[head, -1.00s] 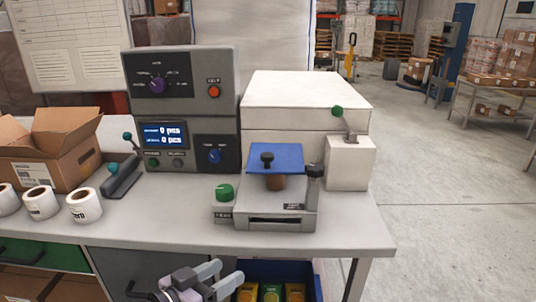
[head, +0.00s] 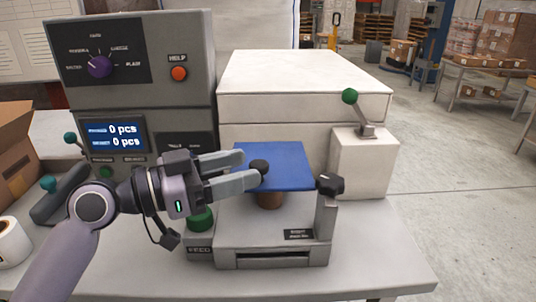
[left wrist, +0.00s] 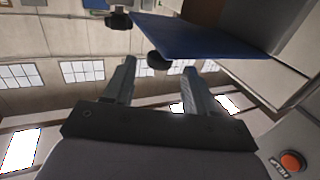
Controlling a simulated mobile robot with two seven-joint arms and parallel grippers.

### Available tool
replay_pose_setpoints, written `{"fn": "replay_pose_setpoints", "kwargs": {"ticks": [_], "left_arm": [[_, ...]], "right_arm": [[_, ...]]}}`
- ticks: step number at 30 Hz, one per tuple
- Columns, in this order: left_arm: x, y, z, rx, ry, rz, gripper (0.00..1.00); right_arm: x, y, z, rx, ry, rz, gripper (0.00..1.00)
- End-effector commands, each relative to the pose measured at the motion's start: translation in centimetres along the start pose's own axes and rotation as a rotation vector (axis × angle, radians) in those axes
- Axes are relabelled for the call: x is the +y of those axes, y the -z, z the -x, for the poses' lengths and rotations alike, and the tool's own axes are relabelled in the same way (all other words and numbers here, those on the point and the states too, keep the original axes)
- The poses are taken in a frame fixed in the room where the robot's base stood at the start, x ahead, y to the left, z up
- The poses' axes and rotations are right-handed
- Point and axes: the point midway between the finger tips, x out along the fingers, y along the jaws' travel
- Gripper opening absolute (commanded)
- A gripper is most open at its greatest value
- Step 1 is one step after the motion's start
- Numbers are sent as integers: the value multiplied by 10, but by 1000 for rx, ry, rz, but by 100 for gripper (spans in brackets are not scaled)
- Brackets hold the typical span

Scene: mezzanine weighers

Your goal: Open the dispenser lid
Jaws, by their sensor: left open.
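The dispenser (head: 285,222) is a grey unit on the bench, with a flat blue lid (head: 278,160) above a brown round part. A dark round knob (head: 258,167) sits at the lid's left front edge. My left gripper (head: 250,166) reaches in from the left. It is open, with its fingertips on either side of the knob; I cannot tell whether they touch it. In the left wrist view the knob (left wrist: 157,60) shows between the two fingertips and the blue lid (left wrist: 205,38) lies just beyond. My right gripper is not in view.
A grey control panel (head: 130,60) with a screen and orange button stands behind my left arm. A white box (head: 300,95) and a green-tipped lever (head: 350,97) are behind the dispenser. A green knob (head: 201,219) is close below my gripper. A dark side knob (head: 330,186) stands right of the lid.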

Motion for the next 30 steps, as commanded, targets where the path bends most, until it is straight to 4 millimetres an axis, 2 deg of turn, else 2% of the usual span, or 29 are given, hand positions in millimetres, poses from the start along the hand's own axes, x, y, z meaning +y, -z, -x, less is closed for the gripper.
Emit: {"fn": "replay_pose_setpoints", "kwargs": {"ticks": [6,10,15,22,23,27,28,30], "left_arm": [[1,2,-35,1,-3,3,56],[0,2,-50,2,-1,1,56],[0,0,-59,0,1,0,56],[0,0,-59,0,1,-1,56],[0,0,-59,0,1,0,50],[0,0,-59,0,1,0,4],[0,0,-59,0,1,0,0],[0,0,-59,0,1,1,0]], "right_arm": [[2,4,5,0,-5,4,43],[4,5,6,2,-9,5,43],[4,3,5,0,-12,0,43],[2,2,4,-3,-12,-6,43],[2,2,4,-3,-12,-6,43],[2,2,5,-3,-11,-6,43],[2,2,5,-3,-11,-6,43],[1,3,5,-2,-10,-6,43]]}}
